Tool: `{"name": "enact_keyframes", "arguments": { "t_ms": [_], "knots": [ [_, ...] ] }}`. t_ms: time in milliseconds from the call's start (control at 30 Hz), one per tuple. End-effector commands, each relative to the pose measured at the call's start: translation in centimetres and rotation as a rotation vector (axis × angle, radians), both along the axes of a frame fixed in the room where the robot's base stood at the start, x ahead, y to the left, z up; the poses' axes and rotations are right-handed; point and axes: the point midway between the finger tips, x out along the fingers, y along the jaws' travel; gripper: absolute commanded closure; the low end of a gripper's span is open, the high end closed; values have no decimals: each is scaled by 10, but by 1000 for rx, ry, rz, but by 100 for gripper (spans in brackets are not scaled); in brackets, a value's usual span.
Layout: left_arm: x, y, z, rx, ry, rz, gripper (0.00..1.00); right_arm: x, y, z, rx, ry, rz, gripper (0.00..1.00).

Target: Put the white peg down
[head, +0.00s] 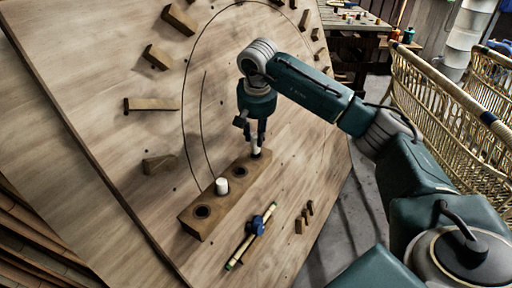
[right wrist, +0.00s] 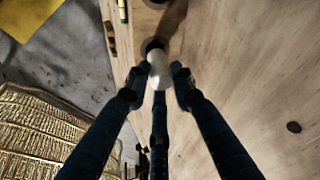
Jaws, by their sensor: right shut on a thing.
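My right gripper (head: 256,138) is over the far end of a brown wooden block with holes (head: 236,190). It is shut on a white peg (head: 256,150), whose lower end is at or close to the block's far hole; I cannot tell how deep it sits. In the right wrist view the white peg (right wrist: 159,72) is between the fingers of the right gripper (right wrist: 157,80), with a dark round hole just beyond it. A second white peg (head: 222,186) stands upright in the block. The near hole (head: 203,211) is empty. My left gripper is out of view.
The block lies on a large tilted wooden board (head: 110,80) with several wooden stops and drawn curves. A rattan chair frame (head: 450,110) stands at right.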

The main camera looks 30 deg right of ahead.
Motion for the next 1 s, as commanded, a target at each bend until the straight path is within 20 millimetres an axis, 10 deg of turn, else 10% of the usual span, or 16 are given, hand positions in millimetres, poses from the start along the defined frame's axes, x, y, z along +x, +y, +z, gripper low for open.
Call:
{"name": "enact_keyframes", "arguments": {
  "t_ms": [300, 700, 733, 800, 1000],
  "knots": [
    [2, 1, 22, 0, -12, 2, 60, -1, 0, -42, -1, 2, 0, 96],
    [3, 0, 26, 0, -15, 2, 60, 0, 0, -46, -1, 1, 1, 96],
    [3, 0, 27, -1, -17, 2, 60, 0, 0, -45, 0, 0, 1, 71],
    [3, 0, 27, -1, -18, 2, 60, 0, 0, -45, 0, 0, 1, 57],
    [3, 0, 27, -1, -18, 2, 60, 0, 0, -45, 0, 1, 1, 57]
  ]
}}
